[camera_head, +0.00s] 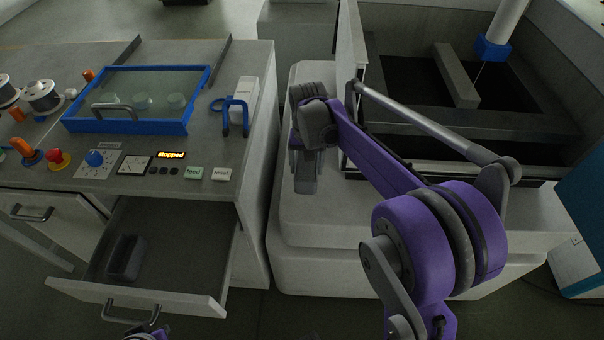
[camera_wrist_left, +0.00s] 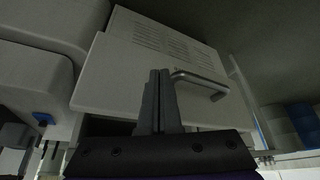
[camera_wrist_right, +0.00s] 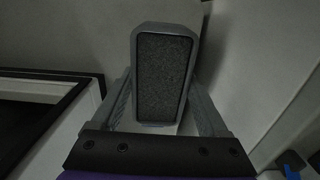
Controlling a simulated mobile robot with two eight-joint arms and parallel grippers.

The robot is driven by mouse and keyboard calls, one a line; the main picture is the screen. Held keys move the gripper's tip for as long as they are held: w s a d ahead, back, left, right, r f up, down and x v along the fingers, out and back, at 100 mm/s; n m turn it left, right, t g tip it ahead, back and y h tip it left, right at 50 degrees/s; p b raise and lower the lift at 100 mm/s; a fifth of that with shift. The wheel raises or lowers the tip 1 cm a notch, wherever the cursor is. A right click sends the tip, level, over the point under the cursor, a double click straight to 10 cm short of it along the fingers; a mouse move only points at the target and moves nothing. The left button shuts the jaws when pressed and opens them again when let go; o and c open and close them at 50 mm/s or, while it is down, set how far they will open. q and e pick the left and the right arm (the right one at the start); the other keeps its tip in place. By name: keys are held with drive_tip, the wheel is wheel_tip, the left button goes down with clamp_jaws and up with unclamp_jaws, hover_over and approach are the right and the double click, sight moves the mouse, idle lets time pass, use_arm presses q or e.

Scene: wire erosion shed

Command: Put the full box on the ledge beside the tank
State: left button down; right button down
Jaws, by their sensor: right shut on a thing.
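The full box (camera_wrist_right: 162,78) is a grey, rounded box with dark grainy contents showing in its open face in the right wrist view. My right gripper (camera_head: 306,180) is shut on it, with a finger on each side. In the head view it hangs over the pale ledge (camera_head: 292,222) on the near left side of the tank (camera_head: 395,128); whether the box touches the ledge I cannot tell. My left gripper (camera_wrist_left: 160,75) has its fingers together beside the drawer handle (camera_wrist_left: 205,83); only a bit of it shows at the bottom of the head view.
The drawer (camera_head: 165,290) is pulled out, with another grey box (camera_head: 125,258) inside. The counter holds a blue-framed lid (camera_head: 140,98), a blue clip-like part (camera_head: 233,113), knobs and a lit panel. My right arm crosses in front of the tank.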

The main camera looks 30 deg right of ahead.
sight(307, 178)
drive_tip(key=f, duration=0.4)
drive_tip(key=shift+s+f, duration=0.15)
drive_tip(key=shift+s, duration=0.1)
drive_tip(key=shift+f+b, duration=0.35)
drive_tip(key=shift+f, duration=1.7)
drive_tip(key=shift+f, duration=0.15)
unclamp_jaws()
